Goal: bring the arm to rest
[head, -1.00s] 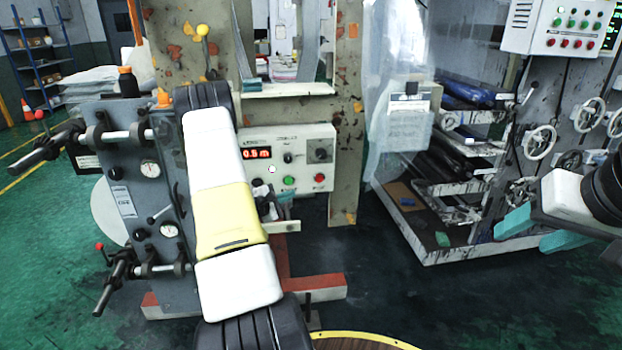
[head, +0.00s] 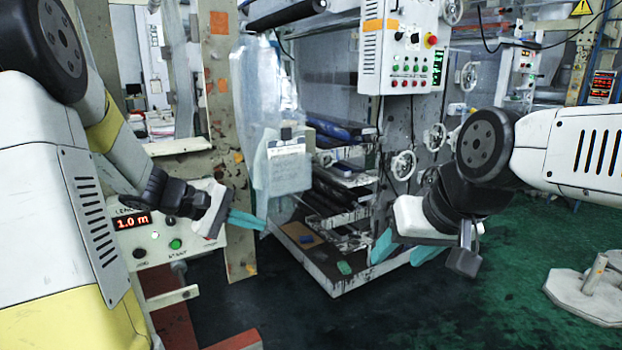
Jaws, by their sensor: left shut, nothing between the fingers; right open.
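My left arm comes in large from the left, white with a yellow band and black joints. Its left gripper (head: 247,220) has teal fingers held together with nothing between them. It hangs in front of the mottled upright post, just right of the control box (head: 160,245), whose red display reads 1.0 m. My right arm comes in from the right. Its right gripper (head: 398,258) has teal fingers spread apart and empty, pointing down in front of the machine's lower frame. Neither gripper visibly holds anything. The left arm hides part of the control box.
Plastic sheeting (head: 270,130) hangs beside the post (head: 222,110). A machine with handwheels (head: 403,165) and a button cabinet (head: 410,48) stands behind. A grey stand base (head: 590,290) is on the floor at right. Dark floor at the front centre is clear.

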